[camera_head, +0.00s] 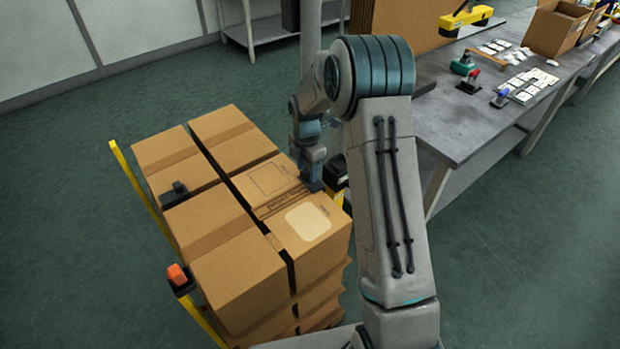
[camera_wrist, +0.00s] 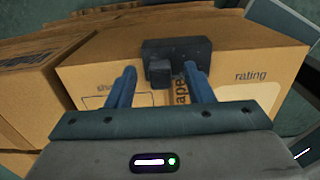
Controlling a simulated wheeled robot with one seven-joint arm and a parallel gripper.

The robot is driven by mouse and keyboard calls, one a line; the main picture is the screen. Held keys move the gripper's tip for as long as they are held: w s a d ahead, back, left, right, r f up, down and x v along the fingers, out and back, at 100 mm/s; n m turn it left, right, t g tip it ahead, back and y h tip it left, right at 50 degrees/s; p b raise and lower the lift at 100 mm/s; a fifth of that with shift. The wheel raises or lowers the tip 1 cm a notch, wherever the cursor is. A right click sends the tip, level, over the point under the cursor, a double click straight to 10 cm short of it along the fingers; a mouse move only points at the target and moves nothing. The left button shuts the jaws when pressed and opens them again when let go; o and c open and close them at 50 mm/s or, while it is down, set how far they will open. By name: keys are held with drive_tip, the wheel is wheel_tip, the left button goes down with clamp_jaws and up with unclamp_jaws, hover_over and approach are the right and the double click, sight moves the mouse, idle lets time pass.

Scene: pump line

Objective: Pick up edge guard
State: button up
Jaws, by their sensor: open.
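A dark block-shaped piece, which I take as the edge guard (camera_wrist: 177,55), shows in the wrist view at the tape seam of a cardboard box (camera_wrist: 240,72). A smaller square part juts from its near side. My gripper (camera_wrist: 160,76) is open, with one blue finger on each side of the lower part of the guard. I cannot tell whether the fingers touch it. In the head view my gripper (camera_head: 312,184) is low at the right side of the box stack (camera_head: 240,285), partly behind my arm. A similar black piece (camera_head: 174,192) lies on the stack's left boxes.
A black object (camera_head: 336,172) is just right of my gripper. A grey workbench (camera_head: 465,115) with tools and cartons is at right. The floor at left is clear.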

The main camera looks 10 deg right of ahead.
clamp_jaws()
drive_tip(key=shift+r, duration=0.2)
